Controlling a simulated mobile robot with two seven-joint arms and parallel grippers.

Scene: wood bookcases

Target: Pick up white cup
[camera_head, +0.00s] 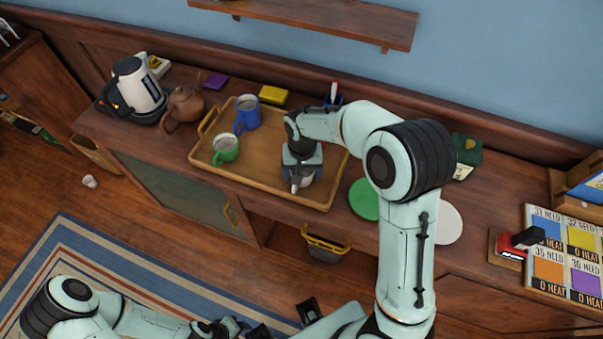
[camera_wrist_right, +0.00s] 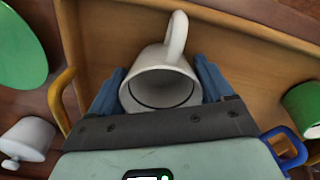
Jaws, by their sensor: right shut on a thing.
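The white cup (camera_wrist_right: 160,85) sits between the two blue fingers of my right gripper (camera_wrist_right: 162,92) in the right wrist view, its mouth facing the camera and its handle pointing up in the picture. The gripper is shut on the cup's sides. In the head view my right gripper (camera_head: 302,165) is over the right part of the wooden tray (camera_head: 265,180) and hides most of the cup (camera_head: 306,182). I cannot tell whether the cup touches the tray. My left gripper (camera_head: 285,322) is low at the bottom edge, partly cut off, its jaws unclear.
A green mug (camera_head: 225,150) and a blue mug (camera_head: 247,113) stand on the tray's left side. A teapot (camera_head: 184,106) and kettle (camera_head: 136,86) stand farther left. A green disc (camera_head: 364,199) lies right of the tray. A shelf (camera_head: 320,18) juts out above.

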